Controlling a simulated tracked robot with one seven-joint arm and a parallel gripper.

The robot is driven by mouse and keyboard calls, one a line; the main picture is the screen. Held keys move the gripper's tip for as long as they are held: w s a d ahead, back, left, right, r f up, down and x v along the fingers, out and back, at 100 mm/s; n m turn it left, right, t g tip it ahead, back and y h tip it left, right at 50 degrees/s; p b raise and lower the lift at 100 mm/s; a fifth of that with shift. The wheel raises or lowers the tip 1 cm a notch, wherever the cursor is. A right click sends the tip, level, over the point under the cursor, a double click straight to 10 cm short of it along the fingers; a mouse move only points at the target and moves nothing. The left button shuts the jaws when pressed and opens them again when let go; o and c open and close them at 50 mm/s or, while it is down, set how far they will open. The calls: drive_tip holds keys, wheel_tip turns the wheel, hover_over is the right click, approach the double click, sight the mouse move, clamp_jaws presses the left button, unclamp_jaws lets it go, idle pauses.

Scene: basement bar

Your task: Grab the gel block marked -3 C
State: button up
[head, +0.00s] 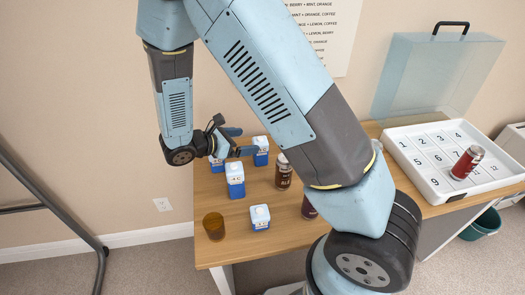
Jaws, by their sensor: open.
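Several white-and-blue blocks stand on the wooden table; their markings are too small to read, so I cannot tell which is -3 C. One block (261,150) is at the back, just right of my gripper's fingertips. Another block (235,182) stands in front of my gripper, and a lower one (260,218) is near the front edge. A further block (217,165) is partly hidden behind my gripper.
An amber cup (213,226) stands at the table's front left corner. A brown can (283,171) and a dark can (309,209) stand near my arm. A white numbered tray (438,191) holding a red can (467,162) is at the right. A translucent blue case (435,75) is behind it.

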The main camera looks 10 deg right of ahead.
sight(255, 140)
drive_tip(key=x, duration=0.5)
drive_tip(key=shift+w+a+f, duration=0.1)
drive_tip(key=shift+w+f, duration=0.05)
drive_tip(key=shift+f, duration=0.05)
clamp_jaws()
idle(0.7)
